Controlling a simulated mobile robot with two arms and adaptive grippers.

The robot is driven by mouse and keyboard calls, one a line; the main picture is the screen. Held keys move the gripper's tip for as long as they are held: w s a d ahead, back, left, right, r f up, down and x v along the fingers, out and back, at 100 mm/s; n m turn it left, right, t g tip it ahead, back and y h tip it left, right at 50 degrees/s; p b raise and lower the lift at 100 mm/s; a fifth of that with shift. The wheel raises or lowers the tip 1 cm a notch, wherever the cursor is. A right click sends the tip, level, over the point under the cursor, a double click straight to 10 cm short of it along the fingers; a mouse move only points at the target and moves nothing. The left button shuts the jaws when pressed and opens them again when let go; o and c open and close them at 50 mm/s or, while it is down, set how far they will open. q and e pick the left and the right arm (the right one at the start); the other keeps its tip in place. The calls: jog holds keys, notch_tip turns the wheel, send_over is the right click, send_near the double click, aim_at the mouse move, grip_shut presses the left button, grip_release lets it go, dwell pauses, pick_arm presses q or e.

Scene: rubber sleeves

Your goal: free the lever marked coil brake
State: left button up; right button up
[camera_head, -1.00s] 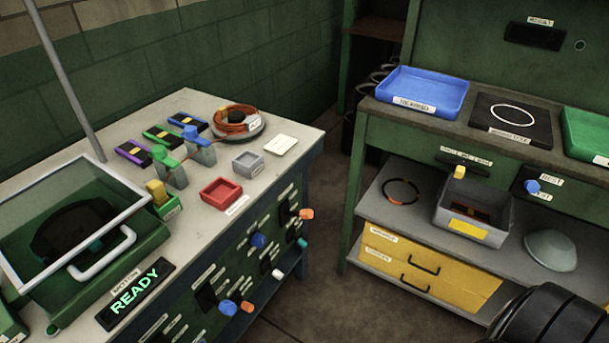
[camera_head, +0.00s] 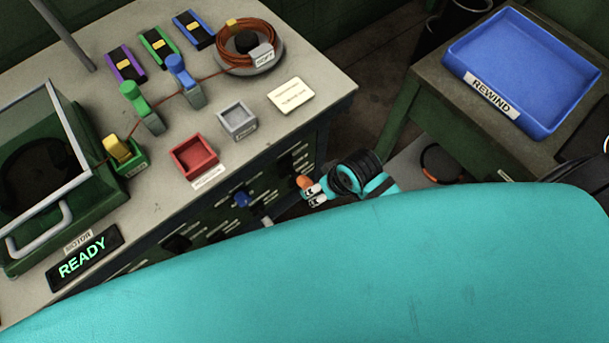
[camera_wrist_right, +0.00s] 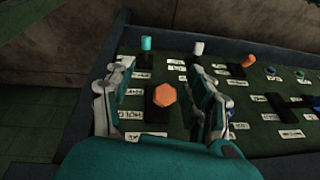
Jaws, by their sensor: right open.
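My right gripper (camera_head: 314,194) is at the front panel of the grey-topped bench, beside an orange-capped lever (camera_head: 304,182). In the right wrist view my right gripper (camera_wrist_right: 163,68) is open, its fingers on either side of an orange six-sided cap (camera_wrist_right: 165,95). I cannot tell whether they touch it. Labels on the panel are too small to read, so I cannot tell which lever is marked coil brake. A blue-capped lever (camera_head: 241,199) is further left on the panel. The wrist view also shows a teal cap (camera_wrist_right: 146,43), a white cap (camera_wrist_right: 198,47) and another orange cap (camera_wrist_right: 249,61).
My teal arm covers the lower head view and hides part of the panel. The bench top (camera_head: 190,120) holds a red tray (camera_head: 193,158), a grey tray (camera_head: 237,121) and a cable coil (camera_head: 249,45). A blue REWIND tray (camera_head: 520,70) stands on the right bench.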

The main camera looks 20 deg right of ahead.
jog(key=shift+n+g+y, duration=0.4)
jog(key=shift+g, duration=0.3)
jog(key=w+a+r, duration=0.1)
jog(key=r, duration=0.1)
jog(key=w+a+r, duration=0.1)
jog(key=w+r, duration=0.1)
jog(key=r, duration=0.1)
jog(key=w+a+r, duration=0.1)
jog(key=w+r, duration=0.1)
jog(key=r, duration=0.1)
jog(key=shift+a+p, duration=0.25)
jog(key=shift+p, duration=0.05)
notch_tip(320, 180, up, 6)
jog(key=g+h, duration=0.1)
jog(key=g, duration=0.1)
send_over(305, 178)
jog(key=d, duration=0.2)
jog(key=f, duration=0.5)
jog(key=a+f, duration=0.1)
jog(key=f, duration=0.5)
jog(key=a+f, duration=0.1)
jog(key=f, duration=0.5)
jog(key=shift+a, duration=0.15)
grip_shut()
